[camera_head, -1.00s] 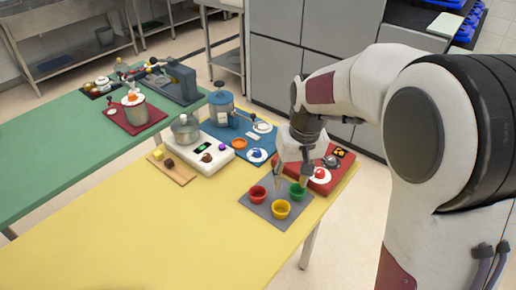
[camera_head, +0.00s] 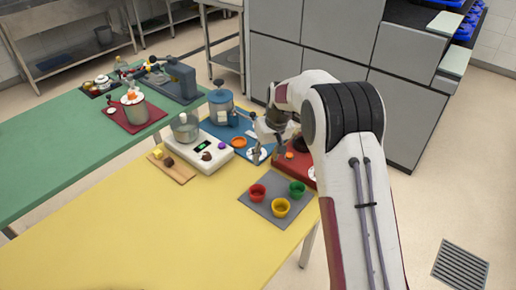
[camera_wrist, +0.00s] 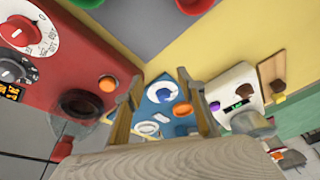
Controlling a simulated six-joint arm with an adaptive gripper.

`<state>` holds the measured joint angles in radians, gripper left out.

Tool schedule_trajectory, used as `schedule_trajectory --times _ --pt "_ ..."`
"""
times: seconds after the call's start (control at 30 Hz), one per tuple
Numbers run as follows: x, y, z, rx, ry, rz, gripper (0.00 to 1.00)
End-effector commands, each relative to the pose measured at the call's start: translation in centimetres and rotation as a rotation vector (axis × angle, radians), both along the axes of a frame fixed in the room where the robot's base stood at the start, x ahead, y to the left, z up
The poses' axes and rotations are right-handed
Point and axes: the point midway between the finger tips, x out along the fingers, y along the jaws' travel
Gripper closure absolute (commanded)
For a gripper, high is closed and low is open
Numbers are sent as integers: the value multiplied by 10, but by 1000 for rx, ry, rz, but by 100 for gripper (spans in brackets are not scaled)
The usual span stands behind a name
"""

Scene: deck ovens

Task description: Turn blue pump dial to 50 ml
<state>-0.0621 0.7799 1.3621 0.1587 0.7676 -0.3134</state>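The dial's pointer and scale are too small to read.
A red device (camera_wrist: 50,60) with a red-knobbed dial (camera_wrist: 18,28) and an orange button (camera_wrist: 107,83) lies beside the blue mat. A grey mat (camera_head: 275,211) with red, yellow and green cups is nearer. A white scale (camera_head: 208,147) is left. The yellow table's front (camera_head: 150,235) is clear.

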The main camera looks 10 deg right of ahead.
Motion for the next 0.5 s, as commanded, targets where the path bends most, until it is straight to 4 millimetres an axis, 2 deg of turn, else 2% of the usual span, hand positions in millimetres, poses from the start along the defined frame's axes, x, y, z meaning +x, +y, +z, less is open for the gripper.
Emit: schedule_trajectory --times 0.1,0.23,0.5 --pt "26 4 10 4 -59 26 61" --pt "48 6 33 3 -129 61 61" --pt "52 7 35 -10 -149 109 61"
